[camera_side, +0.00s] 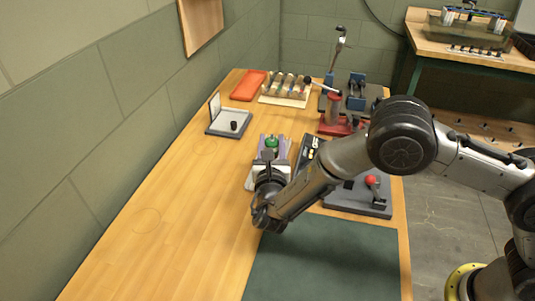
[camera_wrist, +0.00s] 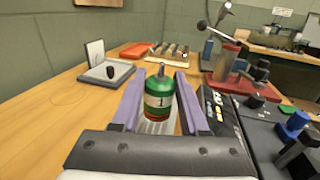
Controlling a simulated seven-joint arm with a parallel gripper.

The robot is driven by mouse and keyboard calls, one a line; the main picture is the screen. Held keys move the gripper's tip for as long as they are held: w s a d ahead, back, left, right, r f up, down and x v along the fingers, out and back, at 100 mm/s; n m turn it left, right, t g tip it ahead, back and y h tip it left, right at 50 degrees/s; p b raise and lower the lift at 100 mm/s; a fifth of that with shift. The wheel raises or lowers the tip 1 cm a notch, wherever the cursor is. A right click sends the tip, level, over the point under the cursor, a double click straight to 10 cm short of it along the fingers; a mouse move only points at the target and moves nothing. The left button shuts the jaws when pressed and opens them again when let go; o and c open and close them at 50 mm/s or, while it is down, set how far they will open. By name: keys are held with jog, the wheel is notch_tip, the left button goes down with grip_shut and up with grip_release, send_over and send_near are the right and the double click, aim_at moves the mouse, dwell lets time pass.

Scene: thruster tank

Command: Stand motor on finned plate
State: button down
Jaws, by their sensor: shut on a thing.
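The motor (camera_wrist: 159,98) is a green upright cylinder with a white label marked 1, a reddish band and a thin shaft on top. It also shows in the side view (camera_side: 271,143). My gripper (camera_wrist: 156,92) has its two purple fingers on either side of the motor, shut on it; the gripper also shows in the side view (camera_side: 271,145). A pale ridged plate (camera_wrist: 158,126), apparently the finned plate, lies below the motor between the fingers. My gripper hides most of it. I cannot tell whether the motor's base touches it.
A grey base with a red-knobbed lever (camera_side: 371,181) is nearer. A grey tray with a black plug (camera_side: 230,123), an orange tray (camera_side: 248,86) and a red press (camera_side: 334,117) stand behind. The left table is clear.

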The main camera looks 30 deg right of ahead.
jog(key=shift+w+a+f, duration=0.2)
jog(key=shift+w+f, duration=0.35)
jog(key=shift+f, duration=0.15)
jog(key=shift+w+f, duration=0.1)
jog(key=shift+f, duration=1.5)
jog(key=shift+f, duration=0.1)
jog(key=shift+c, duration=2.1)
grip_release()
jog(key=v, duration=1.2)
